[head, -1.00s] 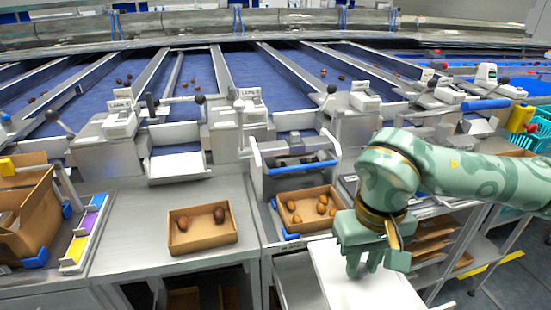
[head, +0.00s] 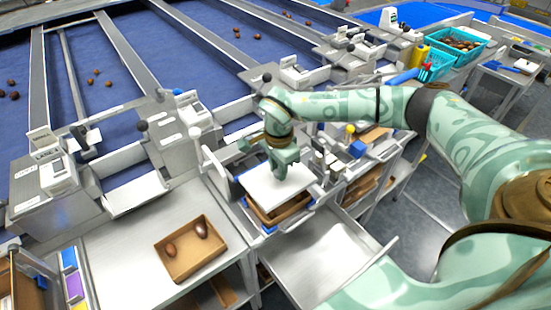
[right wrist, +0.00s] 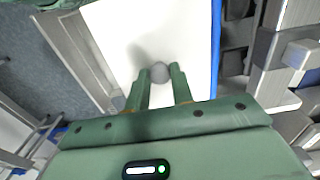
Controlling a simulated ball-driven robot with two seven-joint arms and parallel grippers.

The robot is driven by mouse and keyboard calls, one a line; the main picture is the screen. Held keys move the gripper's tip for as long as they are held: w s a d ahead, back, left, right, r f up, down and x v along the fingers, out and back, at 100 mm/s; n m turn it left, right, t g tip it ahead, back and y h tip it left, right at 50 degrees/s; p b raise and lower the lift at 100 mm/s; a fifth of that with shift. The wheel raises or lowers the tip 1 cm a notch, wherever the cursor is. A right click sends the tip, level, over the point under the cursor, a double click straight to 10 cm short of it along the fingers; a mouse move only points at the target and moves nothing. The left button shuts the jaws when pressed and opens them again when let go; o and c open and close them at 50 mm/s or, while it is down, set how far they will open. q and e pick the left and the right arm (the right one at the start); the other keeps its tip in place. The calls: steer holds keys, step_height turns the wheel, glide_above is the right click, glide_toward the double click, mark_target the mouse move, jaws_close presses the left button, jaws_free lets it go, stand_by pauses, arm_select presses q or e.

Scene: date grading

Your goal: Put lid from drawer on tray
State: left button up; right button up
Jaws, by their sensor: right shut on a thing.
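The white lid (head: 262,190) is a flat square plate, held level over the brown tray (head: 284,215) on the scale stand. In the head view it covers most of the tray, whose front side shows below it; I cannot tell whether it touches the rim. My right gripper (head: 281,172) is above the lid, shut on its round grey knob. In the right wrist view the fingers (right wrist: 160,85) pinch the knob (right wrist: 160,70), with the white lid (right wrist: 115,40) spread around it. The open drawer (head: 325,255) below looks empty. My left gripper is not in view.
Another brown tray (head: 188,262) with two dates sits on the steel counter to the left. A blue-edged frame and lane hardware stand close around the lidded tray. Teal crates (head: 455,48) are at the back right.

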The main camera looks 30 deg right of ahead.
mark_target(279, 183)
steer(key=shift+s+d+f+b, duration=0.1)
steer(key=shift+f+b, duration=0.5)
steer(key=shift+f, duration=0.25)
step_height(279, 183, down, 3)
steer(key=b, duration=0.2)
steer(key=shift+r+b, duration=0.1)
steer(key=shift+b, duration=0.2)
steer(key=shift+f+b, duration=0.3)
steer(key=shift+f, duration=0.5)
steer(key=shift+f+p, duration=0.1)
steer(key=shift+p, duration=0.35)
steer(key=shift+f+b, duration=0.3)
steer(key=shift+f, duration=0.4)
steer(key=o, duration=1.4)
steer(key=shift+o, duration=0.2)
steer(key=shift+r, duration=0.1)
